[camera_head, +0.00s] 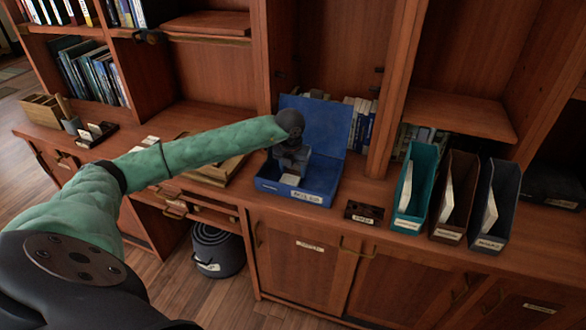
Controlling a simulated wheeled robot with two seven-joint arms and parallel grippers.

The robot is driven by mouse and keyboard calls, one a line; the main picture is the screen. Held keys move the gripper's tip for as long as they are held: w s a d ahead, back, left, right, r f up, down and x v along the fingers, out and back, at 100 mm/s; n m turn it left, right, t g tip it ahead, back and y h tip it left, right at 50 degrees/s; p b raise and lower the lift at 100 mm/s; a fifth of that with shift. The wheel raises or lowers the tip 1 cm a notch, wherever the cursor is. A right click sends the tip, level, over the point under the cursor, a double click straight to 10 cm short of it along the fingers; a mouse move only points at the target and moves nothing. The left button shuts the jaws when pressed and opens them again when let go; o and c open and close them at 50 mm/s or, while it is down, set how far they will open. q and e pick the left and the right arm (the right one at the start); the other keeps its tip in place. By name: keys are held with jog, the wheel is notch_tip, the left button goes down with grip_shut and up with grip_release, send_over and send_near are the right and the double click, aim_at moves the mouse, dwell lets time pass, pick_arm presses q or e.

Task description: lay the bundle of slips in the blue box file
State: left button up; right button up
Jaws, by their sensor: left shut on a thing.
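The blue box file (330,128) stands open on the wooden counter, its lid raised at the back. My left gripper (291,172) reaches down into the open box from above. It is shut on a small pale bundle of slips (291,180), which shows just below the fingers. The bundle is inside the outline of the box; I cannot tell whether it touches the box floor. The gripper and wrist hide part of the box's inside. My right gripper is not in view.
Teal (411,190), brown (452,200) and dark (494,206) upright files stand to the right. A small dark labelled block (364,212) sits between them and the box. Books (360,122) stand behind the lid. A wooden tray (216,172) lies left of the box.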

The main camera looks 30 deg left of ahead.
pick_arm(q)
jog(key=shift+f, duration=0.35)
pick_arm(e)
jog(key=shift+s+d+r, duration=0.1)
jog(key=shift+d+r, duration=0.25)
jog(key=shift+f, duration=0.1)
pick_arm(q)
jog(key=o, duration=1)
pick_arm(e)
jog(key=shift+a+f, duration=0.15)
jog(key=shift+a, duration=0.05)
